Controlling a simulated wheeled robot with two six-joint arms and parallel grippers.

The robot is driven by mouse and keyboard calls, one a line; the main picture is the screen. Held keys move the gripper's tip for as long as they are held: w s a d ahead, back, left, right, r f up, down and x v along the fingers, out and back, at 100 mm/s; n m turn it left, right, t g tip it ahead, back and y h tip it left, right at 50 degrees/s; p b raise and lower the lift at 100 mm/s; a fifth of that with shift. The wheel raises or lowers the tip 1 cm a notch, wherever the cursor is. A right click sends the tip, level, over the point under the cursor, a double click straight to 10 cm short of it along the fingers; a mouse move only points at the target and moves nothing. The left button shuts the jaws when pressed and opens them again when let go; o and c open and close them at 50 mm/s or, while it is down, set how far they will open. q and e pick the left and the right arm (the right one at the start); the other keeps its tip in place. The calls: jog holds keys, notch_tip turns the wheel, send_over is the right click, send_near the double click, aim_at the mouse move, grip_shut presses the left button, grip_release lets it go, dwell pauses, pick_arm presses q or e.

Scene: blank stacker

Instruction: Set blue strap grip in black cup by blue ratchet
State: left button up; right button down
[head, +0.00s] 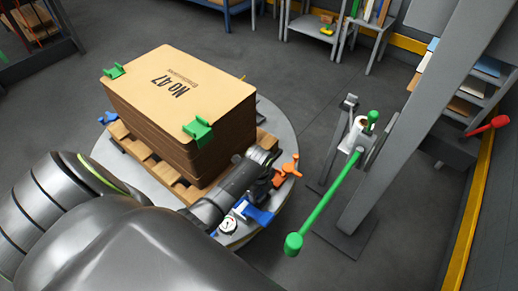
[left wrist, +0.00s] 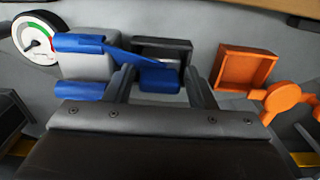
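The blue strap grip (left wrist: 160,80) shows in the left wrist view between the two fingers of my left gripper (left wrist: 162,82). It sits at the near side of the black cup (left wrist: 178,45), overlapping its lower edge; I cannot tell how deep it is in the cup. Gaps show between the grip and both fingers, so the gripper looks open around it. The blue ratchet (left wrist: 85,43) is left of the cup, its lever slanting toward it. In the head view the blue ratchet (head: 257,214) is at the turntable's near edge. My left gripper is mostly hidden there. My right gripper is out of view.
A round gauge (left wrist: 35,38) is left of the blue ratchet. An orange cup (left wrist: 243,68) and orange ratchet (left wrist: 285,98) are to the right. A carton stack (head: 180,95) with green corner pieces (head: 198,130) stands on a pallet behind. A green lever (head: 325,205) rises right of the turntable.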

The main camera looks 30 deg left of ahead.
pick_arm(q)
jog(key=shift+o, duration=0.9)
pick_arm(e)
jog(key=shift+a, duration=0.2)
pick_arm(q)
notch_tip(320, 180, up, 12)
jog(key=p, duration=0.3)
jog(key=shift+r, duration=0.2)
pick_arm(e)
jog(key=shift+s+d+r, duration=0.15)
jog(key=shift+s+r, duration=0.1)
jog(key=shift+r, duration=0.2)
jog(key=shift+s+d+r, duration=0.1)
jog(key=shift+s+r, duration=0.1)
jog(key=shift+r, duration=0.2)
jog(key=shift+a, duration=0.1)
